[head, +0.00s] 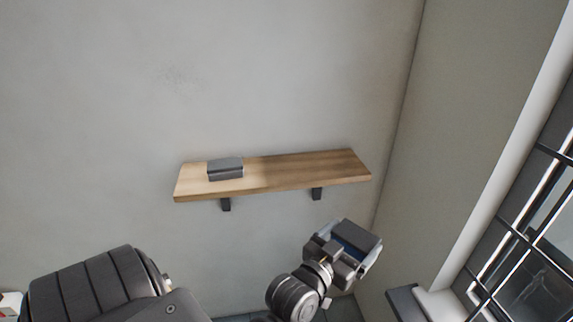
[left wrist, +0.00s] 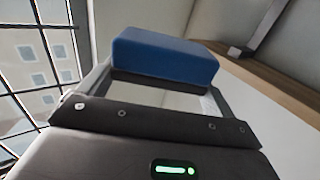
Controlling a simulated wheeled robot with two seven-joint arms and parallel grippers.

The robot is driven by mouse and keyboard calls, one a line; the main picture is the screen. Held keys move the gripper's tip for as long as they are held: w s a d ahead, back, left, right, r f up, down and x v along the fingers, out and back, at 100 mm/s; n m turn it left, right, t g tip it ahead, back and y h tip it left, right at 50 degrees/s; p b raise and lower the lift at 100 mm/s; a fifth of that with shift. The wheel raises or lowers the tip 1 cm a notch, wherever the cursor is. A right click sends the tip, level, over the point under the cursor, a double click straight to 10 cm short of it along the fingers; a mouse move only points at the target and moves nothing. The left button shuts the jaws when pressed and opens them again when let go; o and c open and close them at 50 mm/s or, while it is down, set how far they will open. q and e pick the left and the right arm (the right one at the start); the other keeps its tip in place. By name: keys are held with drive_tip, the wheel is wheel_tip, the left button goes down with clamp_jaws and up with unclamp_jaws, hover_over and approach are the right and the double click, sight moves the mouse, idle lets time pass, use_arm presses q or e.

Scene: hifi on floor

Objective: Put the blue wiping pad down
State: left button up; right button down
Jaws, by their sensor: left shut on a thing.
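The blue wiping pad (left wrist: 165,55) is a blue block with a dark strip along one side, seen in the left wrist view between my gripper's fingers. My left gripper (head: 350,244) is shut on it. In the head view only a dark blue part of the pad (head: 351,236) shows, the rest being hidden by the gripper. The gripper is in front of and below the right end of the wooden shelf in that view. My right gripper is not in view.
The wooden shelf (head: 290,172) is fixed to the wall on dark brackets. A grey box-like object (head: 225,169) lies near its left end; the middle and right of the shelf are clear. A barred window (head: 525,255) is at the right.

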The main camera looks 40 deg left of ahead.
use_arm(q)
drive_tip(key=s+a+r+n+g+y+p, duration=0.1)
drive_tip(key=a+r+n+g+y+p, duration=0.15)
drive_tip(key=a+r+y+p, duration=0.45)
drive_tip(key=a+r+n+g+y+p, duration=0.1)
drive_tip(key=a+r+n+y+p, duration=0.4)
drive_tip(key=a+r, duration=0.7)
drive_tip(key=w+a+f, duration=0.1)
drive_tip(key=w+f, duration=0.1)
drive_tip(key=w, duration=0.1)
drive_tip(key=w+a+f+h, duration=0.1)
drive_tip(key=w+f, duration=0.2)
drive_tip(key=w, duration=0.1)
drive_tip(key=w+a+f+m+h, duration=0.1)
drive_tip(key=w+a+f, duration=0.1)
drive_tip(key=w+f, duration=0.1)
drive_tip(key=shift+w+f+t, duration=0.15)
drive_tip(key=shift+w+t, duration=0.1)
drive_tip(key=shift+w, duration=0.5)
drive_tip(key=shift+w+a+f, duration=0.25)
drive_tip(key=shift+w+f, duration=0.25)
drive_tip(key=shift+f, duration=0.15)
wheel_tip(320, 180, down, 2)
drive_tip(key=shift+f+p, duration=0.1)
drive_tip(key=shift+p, duration=0.4)
drive_tip(key=shift+f, duration=0.45)
drive_tip(key=shift+f, duration=0.1)
